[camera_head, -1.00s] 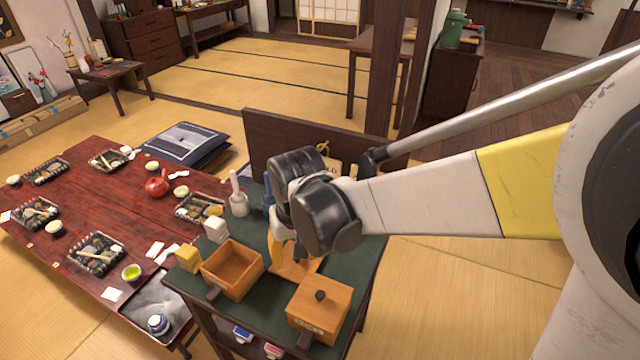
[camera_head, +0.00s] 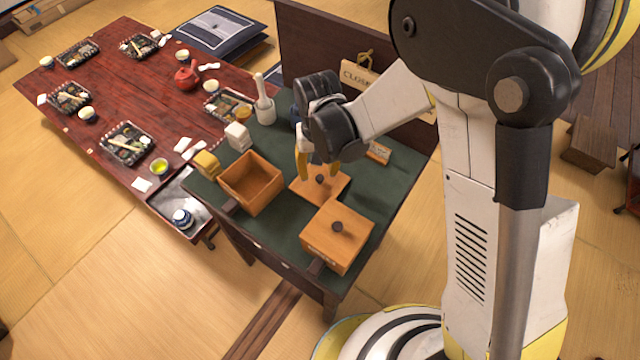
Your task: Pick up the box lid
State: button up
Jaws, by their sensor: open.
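The box lid (camera_head: 329,189) is a flat square of orange-brown wood with a small dark knob. It lies flat on the green-topped side table (camera_head: 293,228), between an open wooden box (camera_head: 251,183) and a wooden box with a knobbed lid on it (camera_head: 337,237). My gripper (camera_head: 317,172) has yellow fingers and points down over the back part of the lid, close to its knob. The fingers are apart and hold nothing. I cannot tell whether the fingertips touch the lid, and they hide part of it.
A dark upright board (camera_head: 320,50) with a hanging sign rises behind. A red low table (camera_head: 130,110) with dishes stands at left.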

aim_at(320, 177)
jog(key=f, duration=0.2)
jog(key=f+b, duration=0.1)
jog(key=f, duration=0.1)
jog(key=shift+w+d+b, duration=0.15)
jog(key=shift+w+b, duration=0.05)
jog(key=shift+b, duration=0.1)
jog(key=shift+r, duration=0.1)
grip_shut()
